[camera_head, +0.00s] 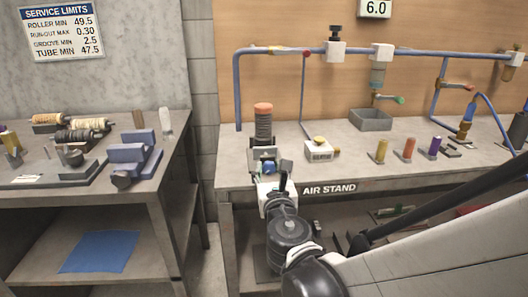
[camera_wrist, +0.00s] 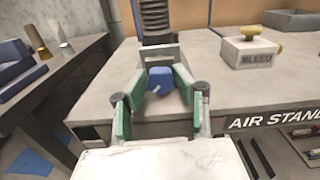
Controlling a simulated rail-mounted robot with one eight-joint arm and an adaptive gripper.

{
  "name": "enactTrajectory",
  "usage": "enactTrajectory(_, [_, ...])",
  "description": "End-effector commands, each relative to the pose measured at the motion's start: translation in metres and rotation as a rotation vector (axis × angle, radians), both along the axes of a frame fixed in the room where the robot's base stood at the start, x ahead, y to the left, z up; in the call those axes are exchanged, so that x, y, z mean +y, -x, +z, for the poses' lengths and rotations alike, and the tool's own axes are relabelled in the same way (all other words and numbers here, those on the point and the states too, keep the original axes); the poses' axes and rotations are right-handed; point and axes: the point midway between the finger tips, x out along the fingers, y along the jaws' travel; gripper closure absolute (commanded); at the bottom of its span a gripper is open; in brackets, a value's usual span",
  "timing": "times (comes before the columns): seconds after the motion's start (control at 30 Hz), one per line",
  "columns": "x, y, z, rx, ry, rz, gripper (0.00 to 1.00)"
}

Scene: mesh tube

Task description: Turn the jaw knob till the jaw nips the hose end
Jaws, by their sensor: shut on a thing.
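A dark ribbed hose (camera_head: 264,128) with an orange top stands upright at the front left of the air stand bench. Its lower part shows in the wrist view (camera_wrist: 154,18). Its lower end meets a grey jaw fixture (camera_wrist: 148,54) near the bench edge; I cannot tell whether the jaw touches it. The blue jaw knob (camera_wrist: 160,79) is on the near side of the fixture. My gripper (camera_wrist: 160,90) is shut on this knob, one green-padded finger on each side. In the head view my gripper (camera_head: 269,171) partly hides the knob and fixture.
A white BLEED box (camera_head: 320,150) with a yellow button is right of the hose. Blue pipe (camera_head: 400,53) runs above the bench. Several coloured pegs and a grey bin (camera_head: 371,120) stand farther right. A separate bench (camera_head: 177,125) with parts is at left, across a gap.

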Motion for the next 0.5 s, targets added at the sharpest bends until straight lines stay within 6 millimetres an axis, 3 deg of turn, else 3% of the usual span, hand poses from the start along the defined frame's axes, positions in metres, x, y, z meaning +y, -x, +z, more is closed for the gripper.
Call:
enactTrajectory(0.27, [-0.0003, 0.0002, -0.0002, 0.005, -0.057, 0.0, 1.0])
enactTrajectory(0.5, [-0.0009, 0.0002, -0.0004, 0.02, -0.21, 0.0, 1.0])
